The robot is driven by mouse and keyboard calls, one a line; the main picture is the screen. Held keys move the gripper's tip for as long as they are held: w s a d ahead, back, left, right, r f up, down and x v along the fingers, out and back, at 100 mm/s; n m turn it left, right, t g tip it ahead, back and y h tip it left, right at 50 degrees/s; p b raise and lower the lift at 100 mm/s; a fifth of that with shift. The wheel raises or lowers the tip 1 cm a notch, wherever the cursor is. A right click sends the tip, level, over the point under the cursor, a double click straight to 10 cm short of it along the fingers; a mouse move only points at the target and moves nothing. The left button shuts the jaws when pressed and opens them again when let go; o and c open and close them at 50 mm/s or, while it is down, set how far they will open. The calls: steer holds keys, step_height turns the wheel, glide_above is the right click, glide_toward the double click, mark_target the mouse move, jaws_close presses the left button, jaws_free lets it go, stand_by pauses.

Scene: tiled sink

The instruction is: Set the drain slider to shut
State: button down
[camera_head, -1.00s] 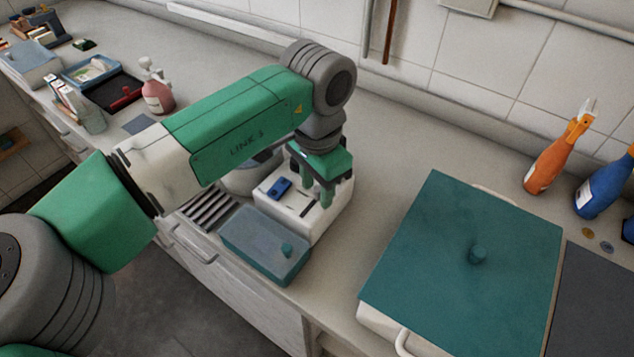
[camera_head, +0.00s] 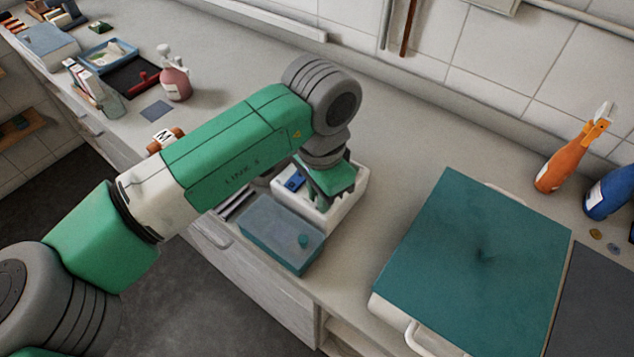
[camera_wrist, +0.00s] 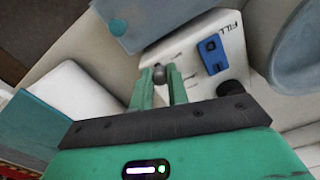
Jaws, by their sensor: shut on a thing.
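A white control box (camera_head: 345,207) stands on the counter under my gripper (camera_head: 318,198). In the wrist view its panel (camera_wrist: 185,50) carries the word FILL beside a blue part (camera_wrist: 212,54) with a darker inset. The blue part also shows in the head view (camera_head: 294,183). A rounded grey knob (camera_wrist: 159,74) sits between the tips of my green gripper fingers (camera_wrist: 158,88), and they are shut on it. I take it for the drain slider's knob; its own label is not readable. The fingers hide part of its track.
A large teal-topped bin (camera_head: 478,262) is to the right. A round grey basin (camera_wrist: 298,50) edges the wrist view. Clear counter (camera_head: 385,150) lies behind the box.

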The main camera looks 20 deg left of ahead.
steer(key=c, duration=1.4)
jaws_free()
steer(key=shift+s+a, duration=0.1)
steer(key=shift+s, duration=0.2)
steer(key=shift+o, duration=0.2)
steer(key=shift+w, duration=0.1)
steer(key=shift+r, duration=0.4)
step_height(320, 180, up, 7)
steer(key=shift+r, duration=0.1)
